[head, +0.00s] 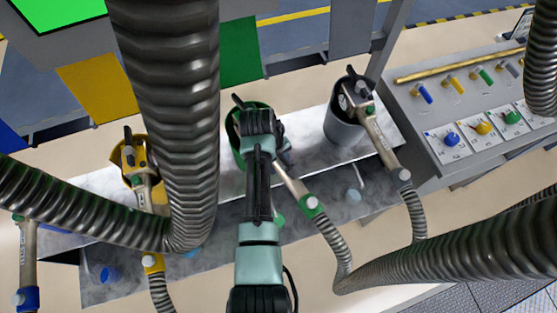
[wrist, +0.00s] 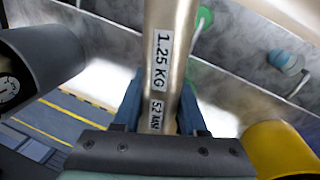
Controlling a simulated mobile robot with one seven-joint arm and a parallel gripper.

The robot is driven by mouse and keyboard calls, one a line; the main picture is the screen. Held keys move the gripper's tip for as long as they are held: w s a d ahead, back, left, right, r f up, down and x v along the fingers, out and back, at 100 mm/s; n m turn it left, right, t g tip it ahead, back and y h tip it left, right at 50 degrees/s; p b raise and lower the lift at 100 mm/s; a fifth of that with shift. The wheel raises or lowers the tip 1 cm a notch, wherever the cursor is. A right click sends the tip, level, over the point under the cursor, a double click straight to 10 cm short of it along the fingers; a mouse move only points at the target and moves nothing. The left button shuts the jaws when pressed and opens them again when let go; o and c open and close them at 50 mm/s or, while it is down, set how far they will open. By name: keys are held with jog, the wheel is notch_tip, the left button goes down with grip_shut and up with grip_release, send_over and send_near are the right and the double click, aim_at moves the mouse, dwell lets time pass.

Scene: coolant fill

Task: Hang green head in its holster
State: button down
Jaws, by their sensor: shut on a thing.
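The green head is a metal tube with a green collar (head: 311,204), running from under my gripper (head: 262,135) down and right to its hose. In the wrist view its tube (wrist: 170,45) carries labels "1.25 KG" and "52 MM". My gripper (wrist: 158,108) is shut around this tube, one blue finger on each side. The green holster (head: 236,132) is a round cup on the grey shelf, mostly hidden under my gripper and wrist. The head's nozzle end is hidden there too, so I cannot tell whether it is inside the cup.
The yellow holster (head: 127,158) at left and the grey holster (head: 343,128) at right each hold a head. Thick hoses (head: 170,100) cross in front at left, and another (head: 470,255) at right. A control panel (head: 455,110) stands at right.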

jog(key=shift+f+b, duration=0.3)
jog(key=shift+f, duration=0.2)
jog(key=shift+c, duration=1.9)
grip_release()
jog(key=shift+s+r, duration=0.1)
jog(key=shift+r, duration=0.45)
notch_tip(320, 180, up, 12)
jog(key=s+a+b, duration=0.1)
jog(key=a+b, duration=0.1)
jog(key=shift+s, duration=0.15)
jog(key=shift+f, duration=0.15)
